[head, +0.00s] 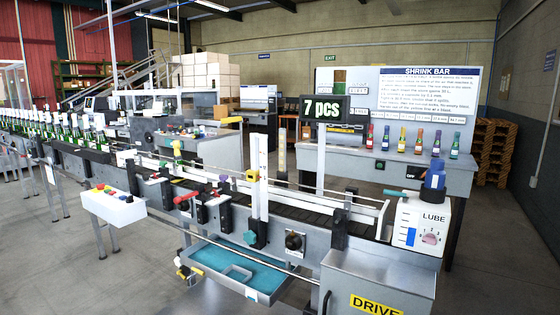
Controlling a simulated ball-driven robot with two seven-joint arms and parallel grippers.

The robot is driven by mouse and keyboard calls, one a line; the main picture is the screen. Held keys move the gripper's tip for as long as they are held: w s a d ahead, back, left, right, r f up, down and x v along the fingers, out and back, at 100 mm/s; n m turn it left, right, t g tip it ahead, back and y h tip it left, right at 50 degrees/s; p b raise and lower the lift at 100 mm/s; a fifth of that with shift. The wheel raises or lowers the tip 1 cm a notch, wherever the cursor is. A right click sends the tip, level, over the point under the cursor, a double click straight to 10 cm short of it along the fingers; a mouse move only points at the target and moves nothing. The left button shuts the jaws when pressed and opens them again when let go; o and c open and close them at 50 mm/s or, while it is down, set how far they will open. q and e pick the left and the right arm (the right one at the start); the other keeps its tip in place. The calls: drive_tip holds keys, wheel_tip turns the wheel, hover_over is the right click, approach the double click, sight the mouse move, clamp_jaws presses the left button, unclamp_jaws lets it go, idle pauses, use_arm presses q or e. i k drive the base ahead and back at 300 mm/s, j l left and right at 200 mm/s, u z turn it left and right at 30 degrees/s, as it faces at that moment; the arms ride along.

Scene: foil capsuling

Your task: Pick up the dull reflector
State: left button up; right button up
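I cannot single out a dull reflector for certain in the head view. Neither my left nor my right gripper is in view.
A lube box (420,232) and a grey drive cabinet (378,278) stand at the right. A white button box (112,205) juts out at the left. Green bottles (75,130) line the far conveyor. Upright posts and rails crowd the near side. Open floor lies at front left.

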sight(282, 132)
drive_tip(key=i+j+z, duration=0.15)
drive_tip(key=z, duration=0.7)
drive_tip(key=i+j+z, duration=0.1)
drive_tip(key=j+z, duration=1.3)
drive_tip(key=i+l, duration=0.05)
